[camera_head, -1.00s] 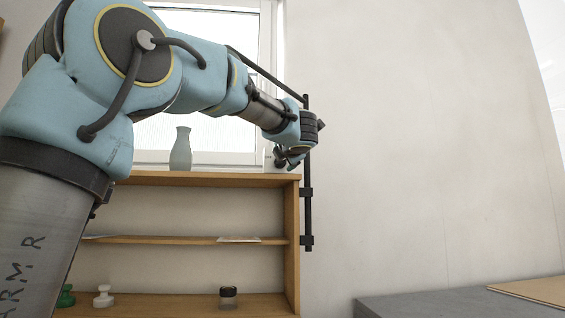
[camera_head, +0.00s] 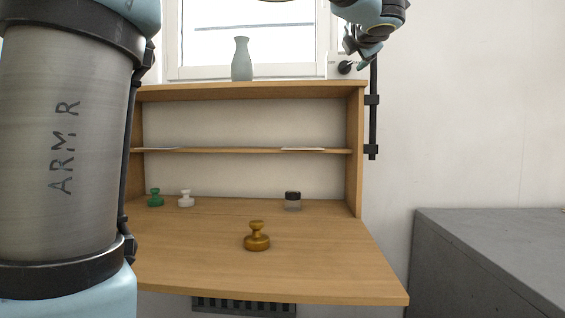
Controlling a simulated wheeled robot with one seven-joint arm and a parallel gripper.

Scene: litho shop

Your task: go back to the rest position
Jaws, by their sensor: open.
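My gripper (camera_head: 360,56) is at the upper right, at the end of my blue arm, whose middle links run out of the top of the picture. It shows small and dark, with its jaws apart and nothing seen between them. In the picture it lies just above the right end of the wooden shelf unit (camera_head: 250,88), in front of the window edge and wall. A thick grey column of my arm marked "ARM R" fills the left side.
A wooden desk (camera_head: 330,262) bears a brown knobbed stamp (camera_head: 257,238), a green one (camera_head: 155,198), a white one (camera_head: 185,199) and a dark-lidded jar (camera_head: 292,201). A grey-green vase (camera_head: 241,62) stands on the shelf top. A grey block (camera_head: 490,250) is at right.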

